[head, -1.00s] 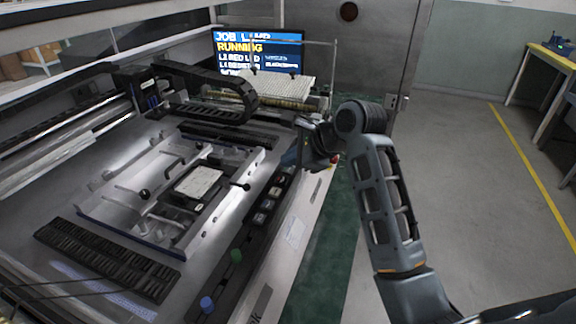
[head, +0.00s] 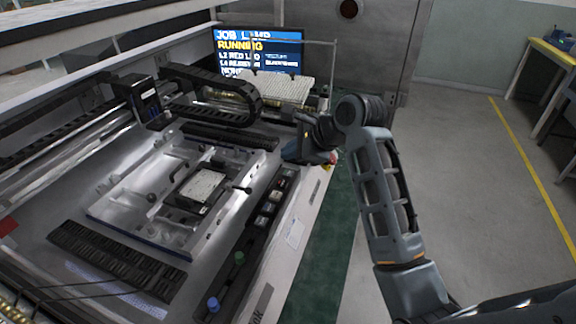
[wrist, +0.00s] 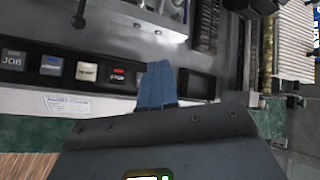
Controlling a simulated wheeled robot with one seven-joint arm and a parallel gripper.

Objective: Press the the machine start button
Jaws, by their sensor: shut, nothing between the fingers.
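The machine's control panel is a dark strip (wrist: 200,84) with a row of square buttons in the wrist view. From left they are a JOB button (wrist: 13,61), a blue-marked button (wrist: 51,65), a pale button with small orange lettering (wrist: 87,70) and a dark button with a red mark (wrist: 118,75). Another button is partly hidden by my fingers. The start label is too small to read surely. My gripper (wrist: 159,66) is shut and empty, its blue fingers over the panel, right of the red-marked button. Contact cannot be told. In the head view my gripper (head: 290,154) is at the panel's far end.
A screen (head: 258,50) behind the machine reads RUNNING. A fixture plate (head: 120,210) lies on the machine bed, with a cable chain (head: 225,95) beyond. Green and blue knobs (head: 213,304) sit at the near end. Open floor lies right.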

